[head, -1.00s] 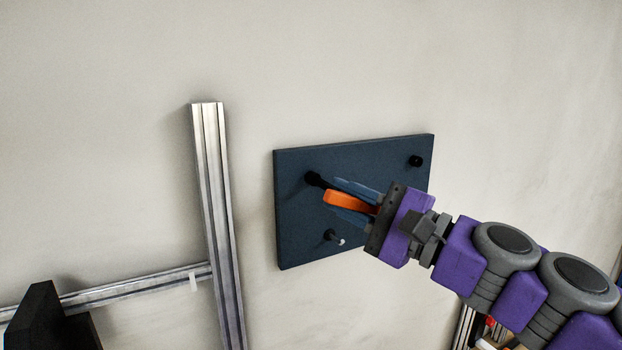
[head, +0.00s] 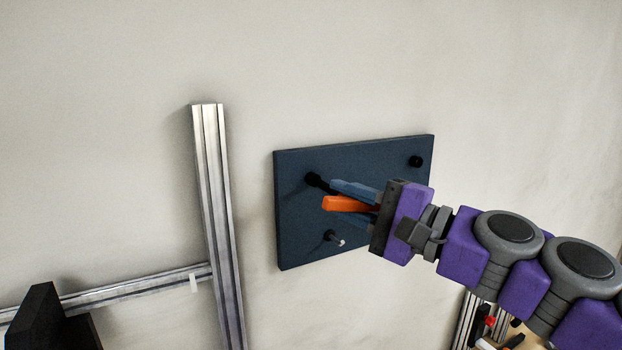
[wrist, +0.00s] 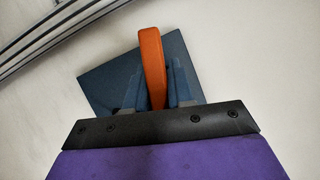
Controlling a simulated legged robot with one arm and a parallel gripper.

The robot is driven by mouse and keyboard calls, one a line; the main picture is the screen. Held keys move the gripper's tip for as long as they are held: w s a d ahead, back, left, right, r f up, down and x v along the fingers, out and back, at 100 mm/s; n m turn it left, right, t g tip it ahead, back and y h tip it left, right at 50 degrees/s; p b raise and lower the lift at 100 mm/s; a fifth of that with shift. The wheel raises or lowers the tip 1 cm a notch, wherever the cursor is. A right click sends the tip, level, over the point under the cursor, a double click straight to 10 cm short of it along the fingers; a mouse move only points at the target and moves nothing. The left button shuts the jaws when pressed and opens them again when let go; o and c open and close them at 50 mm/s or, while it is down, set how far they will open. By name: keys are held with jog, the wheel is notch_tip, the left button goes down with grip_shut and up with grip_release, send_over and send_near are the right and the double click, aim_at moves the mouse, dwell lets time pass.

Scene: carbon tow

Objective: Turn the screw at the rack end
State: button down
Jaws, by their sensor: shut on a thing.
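My gripper (head: 349,203) is shut on an orange tool (head: 338,204), with its blue fingers on either side. In the wrist view, my gripper (wrist: 154,72) has the orange tool (wrist: 151,55) between its fingers, its rounded end pointing away from me. The tool's other end is hidden in the gripper. The gripper is in front of the dark blue wall panel (head: 375,158), its tips close to a black peg (head: 315,180). I cannot tell whether they touch. The metal rack (head: 215,200) is to the left, with its upright and rail. No screw is clearly visible.
The panel also bears a black peg (head: 416,161) at upper right and a light-tipped peg (head: 333,237) below my gripper. A black block (head: 40,318) stands at lower left. Small items (head: 492,322) lie at lower right. Bare wall separates rack and panel.

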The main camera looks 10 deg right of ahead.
jog(key=shift+s+d+b, duration=0.3)
jog(key=shift+s+b, duration=0.1)
jog(key=shift+s, duration=0.4)
jog(key=shift+s+d+b, duration=0.3)
jog(key=shift+s+b, duration=0.1)
jog(key=shift+s, duration=0.4)
jog(key=shift+s+d+b, duration=0.3)
jog(key=shift+s+b, duration=0.1)
jog(key=shift+s, duration=0.4)
jog(key=c, duration=1.5)
grip_release()
grip_shut()
jog(key=shift+n+g+h+p, duration=0.3)
jog(key=shift+n+g+h, duration=0.1)
jog(key=shift+n, duration=0.7)
jog(key=n, duration=0.1)
jog(key=n+h, duration=0.1)
jog(key=n, duration=0.1)
jog(key=shift+s+d+r+g+p, duration=0.1)
jog(key=shift+s+g+p, duration=0.2)
jog(key=shift+s+p, duration=0.1)
jog(key=n+h, duration=0.1)
jog(key=n, duration=0.1)
jog(key=s+n+g+h, duration=0.1)
jog(key=n+h, duration=0.1)
jog(key=shift+d+n+p, duration=0.1)
jog(key=shift+n+p, duration=0.2)
jog(key=shift+p, duration=0.05)
